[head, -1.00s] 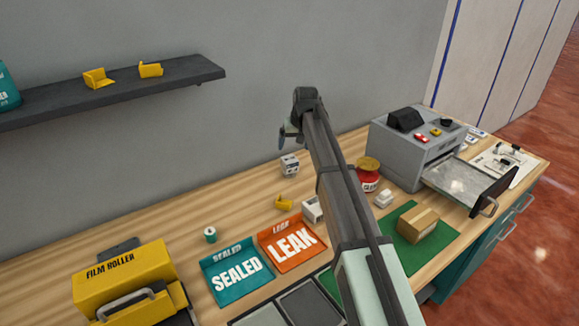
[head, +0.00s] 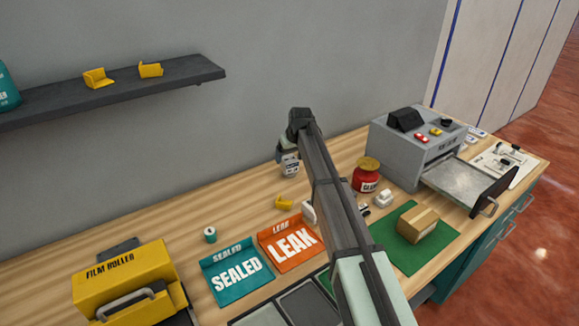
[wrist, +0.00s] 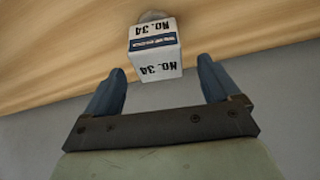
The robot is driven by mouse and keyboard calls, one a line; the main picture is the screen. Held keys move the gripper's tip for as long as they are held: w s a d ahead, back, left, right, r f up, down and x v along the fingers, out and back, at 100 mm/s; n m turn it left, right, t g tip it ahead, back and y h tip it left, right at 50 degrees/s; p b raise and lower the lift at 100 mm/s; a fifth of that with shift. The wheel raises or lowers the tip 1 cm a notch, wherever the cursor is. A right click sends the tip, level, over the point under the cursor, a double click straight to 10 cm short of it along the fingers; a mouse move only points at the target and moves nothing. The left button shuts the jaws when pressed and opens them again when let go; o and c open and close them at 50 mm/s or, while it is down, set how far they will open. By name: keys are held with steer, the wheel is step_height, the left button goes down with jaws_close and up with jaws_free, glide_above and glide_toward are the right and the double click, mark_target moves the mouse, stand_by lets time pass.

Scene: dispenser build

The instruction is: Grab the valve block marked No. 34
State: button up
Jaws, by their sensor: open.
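The valve block marked No. 34 (wrist: 154,50) is a white block with a blue band and black lettering, seen upside down in the wrist view. A round grey part shows at its far end. My gripper (wrist: 161,80) is open, with its two blue fingers apart. The block lies just beyond the fingertips, roughly centred between them. In the head view the block (head: 290,166) stands on the wooden bench near the wall, with my gripper (head: 284,153) just above and beside it. I cannot tell whether they touch.
Right of my arm stand a red jar (head: 366,178) and a grey machine (head: 415,145) with an open drawer. In front are the teal SEALED tray (head: 211,293), the orange LEAK tray (head: 268,261) and a small yellow piece (head: 284,202). A dark shelf (head: 120,92) hangs on the wall.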

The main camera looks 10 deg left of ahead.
mark_target(290, 159)
steer(key=shift+x, duration=2.8)
steer(key=shift+s+d, duration=0.1)
steer(key=shift+d, duration=0.05)
steer(key=c, duration=1.5)
